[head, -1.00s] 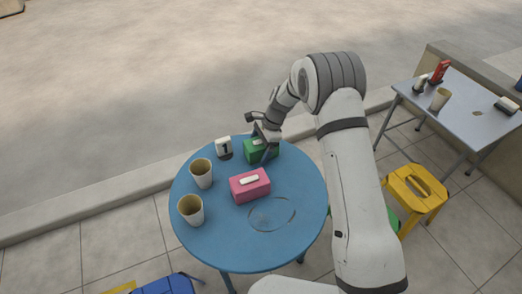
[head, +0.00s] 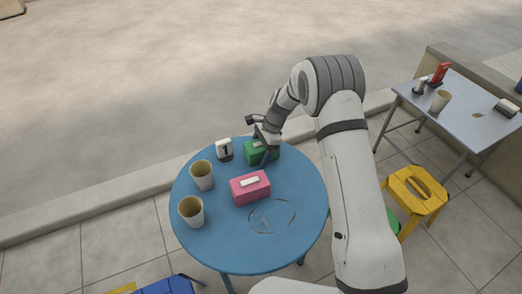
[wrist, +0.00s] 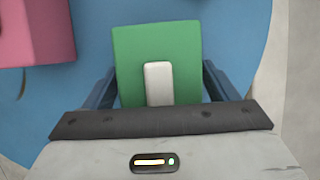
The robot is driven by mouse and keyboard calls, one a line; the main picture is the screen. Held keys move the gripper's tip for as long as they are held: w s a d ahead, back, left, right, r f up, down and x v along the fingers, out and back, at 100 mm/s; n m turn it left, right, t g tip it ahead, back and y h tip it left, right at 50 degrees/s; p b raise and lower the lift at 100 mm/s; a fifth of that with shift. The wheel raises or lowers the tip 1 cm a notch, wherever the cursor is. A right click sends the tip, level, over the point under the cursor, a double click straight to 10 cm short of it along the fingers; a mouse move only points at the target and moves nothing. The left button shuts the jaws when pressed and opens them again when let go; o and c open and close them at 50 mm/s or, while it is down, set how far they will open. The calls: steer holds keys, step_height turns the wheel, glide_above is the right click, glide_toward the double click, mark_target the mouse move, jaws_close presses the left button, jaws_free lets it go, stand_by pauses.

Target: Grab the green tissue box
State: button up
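The green tissue box (head: 257,154) stands on the blue round table (head: 222,246) near its far edge, partly hidden by my gripper (head: 266,152) in the head view. In the wrist view the green box (wrist: 147,50) is upright below the palm, with a white tissue (wrist: 158,83) on its top. My gripper (wrist: 158,70) is open, with one dark finger on each side of the box. The fingers look close to its sides; contact is not clear.
A pink tissue box (head: 250,188) stands beside the green one. A number 1 block (head: 223,150) and two cups (head: 202,175) (head: 191,212) stand at the left. A grey table (head: 466,120) and yellow stool (head: 412,188) are at the right.

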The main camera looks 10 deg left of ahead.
steer(key=c, duration=1)
steer(key=shift+o, duration=0.2)
